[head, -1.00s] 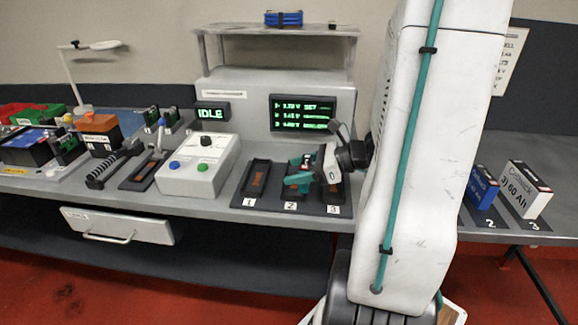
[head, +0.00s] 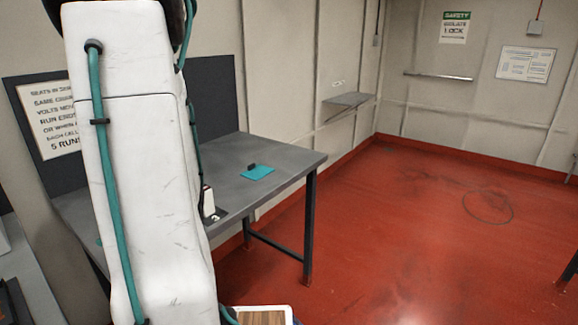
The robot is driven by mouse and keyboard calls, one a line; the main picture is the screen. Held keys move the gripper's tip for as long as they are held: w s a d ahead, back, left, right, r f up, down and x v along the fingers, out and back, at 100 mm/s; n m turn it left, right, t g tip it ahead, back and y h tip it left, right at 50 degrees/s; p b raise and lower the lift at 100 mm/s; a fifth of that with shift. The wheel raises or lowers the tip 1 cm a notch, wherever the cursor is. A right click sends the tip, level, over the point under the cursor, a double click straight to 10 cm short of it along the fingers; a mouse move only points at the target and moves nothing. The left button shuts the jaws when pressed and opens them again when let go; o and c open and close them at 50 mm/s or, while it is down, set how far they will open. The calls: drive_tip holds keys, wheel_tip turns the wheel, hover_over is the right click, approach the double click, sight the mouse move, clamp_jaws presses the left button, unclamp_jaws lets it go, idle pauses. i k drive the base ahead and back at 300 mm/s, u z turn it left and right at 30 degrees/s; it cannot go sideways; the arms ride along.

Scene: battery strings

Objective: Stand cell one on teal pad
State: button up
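The teal pad (head: 257,173) lies flat on the grey table at the right in the head view. Its surface looks bare, with a small dark piece at its back edge. I cannot identify cell one in this view. A white cell (head: 208,202) stands partly hidden behind my arm, near the table's front edge; its number cannot be read. My gripper is not in view; my white arm link with its teal cable fills the left and hides part of the table.
The grey table (head: 285,160) ends at a right edge with dark legs. Red floor (head: 400,230) is open to the right. A wall shelf (head: 348,100) is at the back. Part of another bench (head: 30,290) shows at the lower left.

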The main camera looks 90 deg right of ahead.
sight(259, 172)
drive_tip(key=z, duration=0.3)
drive_tip(key=k, duration=0.7)
drive_tip(key=z, duration=0.95)
drive_tip(key=i, duration=1)
drive_tip(key=z, duration=0.2)
